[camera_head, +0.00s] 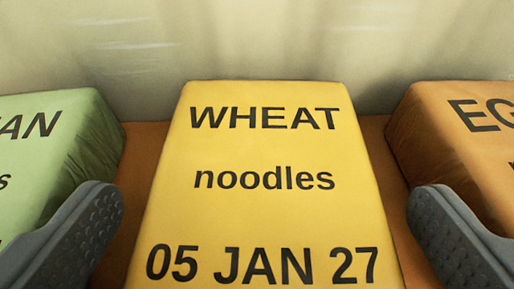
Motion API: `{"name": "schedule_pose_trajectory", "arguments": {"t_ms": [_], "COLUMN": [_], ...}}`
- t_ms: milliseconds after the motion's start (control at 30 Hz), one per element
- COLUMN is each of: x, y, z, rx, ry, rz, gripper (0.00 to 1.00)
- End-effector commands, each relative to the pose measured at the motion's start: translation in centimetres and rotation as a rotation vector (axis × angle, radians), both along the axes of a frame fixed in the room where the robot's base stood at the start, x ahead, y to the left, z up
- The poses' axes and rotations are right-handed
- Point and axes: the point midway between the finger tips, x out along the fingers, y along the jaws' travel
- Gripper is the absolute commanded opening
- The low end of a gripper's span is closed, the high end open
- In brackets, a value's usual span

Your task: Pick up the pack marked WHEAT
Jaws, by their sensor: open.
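The yellow pack marked WHEAT (265,150) lies in the middle of the view, its top printed "WHEAT noodles 05 JAN 27". Its near end runs out of the bottom of the picture. My gripper (268,235) is open, with one grey ribbed finger to the left of the yellow pack and one to the right. Brown surface shows between each finger and the pack, so neither finger appears to touch it.
A green pack (80,140) stands on the left, partly cut off, its print ending in "AN". An orange-brown pack (440,130) with print starting "EG" stands on the right. The fingers overlap both in the picture. A pale wall (270,40) rises behind the brown surface (145,150).

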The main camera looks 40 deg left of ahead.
Motion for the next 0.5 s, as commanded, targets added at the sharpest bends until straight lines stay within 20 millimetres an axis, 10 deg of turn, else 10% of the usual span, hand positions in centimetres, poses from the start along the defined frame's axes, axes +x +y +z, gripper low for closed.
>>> {"name": "schedule_pose_trajectory", "arguments": {"t_ms": [300,500], "x": [0.63,0.63], "y": [0.31,0.27], "z": [-0.35,-0.37], "rx": [0.000,0.000], "ry": [0.000,0.000], "rz": [-0.002,-0.003], "gripper": [0.97,0.50]}}
